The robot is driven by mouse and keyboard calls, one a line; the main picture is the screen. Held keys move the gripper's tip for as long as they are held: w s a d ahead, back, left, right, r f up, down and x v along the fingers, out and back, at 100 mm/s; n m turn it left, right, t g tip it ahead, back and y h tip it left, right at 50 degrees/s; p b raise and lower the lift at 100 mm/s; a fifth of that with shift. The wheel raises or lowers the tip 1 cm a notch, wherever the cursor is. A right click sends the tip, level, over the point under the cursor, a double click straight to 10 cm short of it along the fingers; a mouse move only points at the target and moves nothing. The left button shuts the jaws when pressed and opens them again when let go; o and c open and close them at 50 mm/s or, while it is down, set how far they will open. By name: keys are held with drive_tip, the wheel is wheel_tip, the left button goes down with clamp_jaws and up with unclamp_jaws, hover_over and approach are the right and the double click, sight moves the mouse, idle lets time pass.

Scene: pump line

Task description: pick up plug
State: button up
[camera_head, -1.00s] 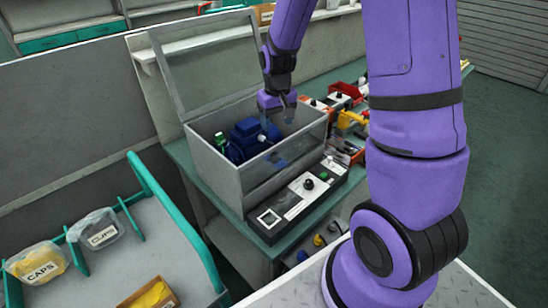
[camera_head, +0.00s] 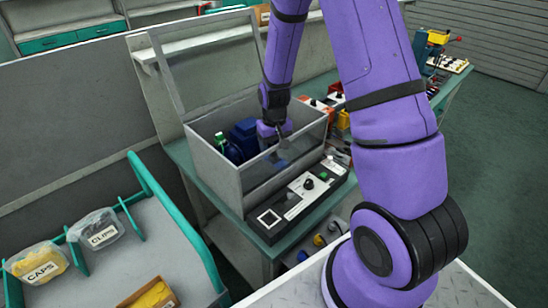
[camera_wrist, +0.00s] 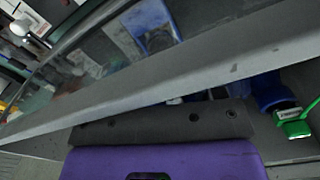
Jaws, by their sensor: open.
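I cannot single out the plug for certain in either view. A green-topped blue part (camera_head: 221,142) stands at the left inside the grey clear-fronted box (camera_head: 213,180). In the wrist view its green end (camera_wrist: 296,127) shows at the right edge, beside dark blue. A blue pump-like body (camera_head: 243,132) sits right of it in the box, partly hidden by my gripper (camera_head: 282,140). My gripper is open, reaching down into the box behind its clear front, and no held thing shows. In the wrist view its purple housing hides much of the box floor.
The box's lid (camera_head: 205,60) stands raised at the back. A black control panel (camera_head: 298,198) with knobs lies against the box front. The box rim (camera_wrist: 170,75) crosses close to the wrist camera. A cart with caps (camera_head: 40,263) and clips (camera_head: 97,229) bins stands left.

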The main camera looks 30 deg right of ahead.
drive_tip(key=shift+f, duration=1.45)
drive_tip(key=c, duration=1)
